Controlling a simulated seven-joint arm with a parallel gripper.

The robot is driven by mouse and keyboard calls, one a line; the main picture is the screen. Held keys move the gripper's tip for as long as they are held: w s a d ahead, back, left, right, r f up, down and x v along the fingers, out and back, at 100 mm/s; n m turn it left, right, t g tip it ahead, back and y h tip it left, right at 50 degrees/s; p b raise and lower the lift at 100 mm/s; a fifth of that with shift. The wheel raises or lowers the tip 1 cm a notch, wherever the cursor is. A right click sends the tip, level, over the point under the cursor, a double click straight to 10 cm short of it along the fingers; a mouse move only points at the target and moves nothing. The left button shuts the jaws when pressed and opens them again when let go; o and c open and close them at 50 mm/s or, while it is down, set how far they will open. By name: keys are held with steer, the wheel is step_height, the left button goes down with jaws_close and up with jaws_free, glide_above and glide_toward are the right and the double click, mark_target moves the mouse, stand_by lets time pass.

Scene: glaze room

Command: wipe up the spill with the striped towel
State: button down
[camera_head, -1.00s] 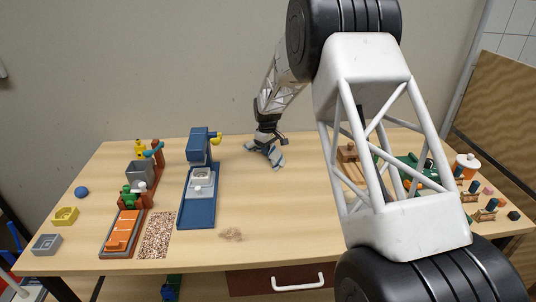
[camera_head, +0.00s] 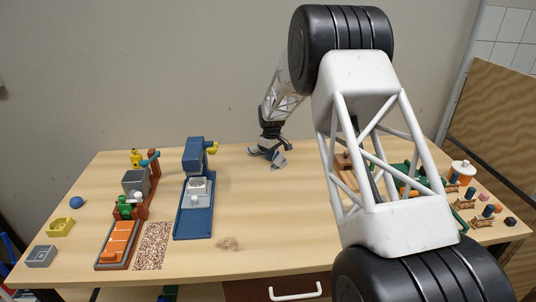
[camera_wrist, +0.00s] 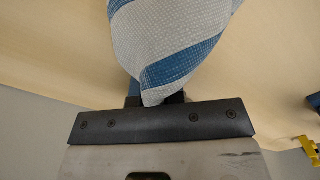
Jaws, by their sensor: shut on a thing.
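The striped towel (camera_wrist: 170,40) is grey-white with blue bands. In the wrist view its near end is pinched in my gripper (camera_wrist: 158,103). In the head view the towel (camera_head: 279,160) is small and partly hidden by my gripper (camera_head: 268,152), at the back middle of the table. I cannot tell how much of it touches the tabletop. The spill (camera_head: 228,244) is a small brownish patch near the table's front edge, in front of and left of my gripper. It is apart from the towel.
A blue machine (camera_head: 194,205) stands left of the spill. A speckled mat (camera_head: 153,246) and an orange-topped tray (camera_head: 118,243) lie farther left. Several small items and a white lidded pot (camera_head: 463,170) are at right, partly behind my arm. The middle tabletop is clear.

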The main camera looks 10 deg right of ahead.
mark_target(277, 187)
steer(key=shift+s, duration=0.5)
steer(key=shift+s+f, duration=0.15)
steer(key=shift+s, duration=2.1)
steer(key=shift+s+r, duration=0.3)
steer(key=shift+s, duration=0.45)
steer(key=shift+s+f, duration=0.15)
steer(key=shift+s, duration=2.15)
steer(key=shift+s+r, duration=0.25)
steer(key=shift+s, duration=0.05)
steer(key=shift+s+f, duration=0.2)
steer(key=shift+s, duration=2.1)
steer(key=shift+s+r, duration=0.15)
steer(key=shift+s, duration=0.15)
steer(key=shift+s+f, duration=0.25)
steer(key=shift+s, duration=0.2)
steer(key=shift+s+r, duration=0.25)
steer(key=shift+r, duration=0.1)
step_height(277, 187, up, 11)
steer(key=shift+f, duration=0.15)
steer(key=shift+w, duration=0.1)
steer(key=s+a, duration=0.2)
steer(key=a, duration=0.9)
steer(key=shift+s+a, duration=0.15)
steer(key=shift+s, duration=0.1)
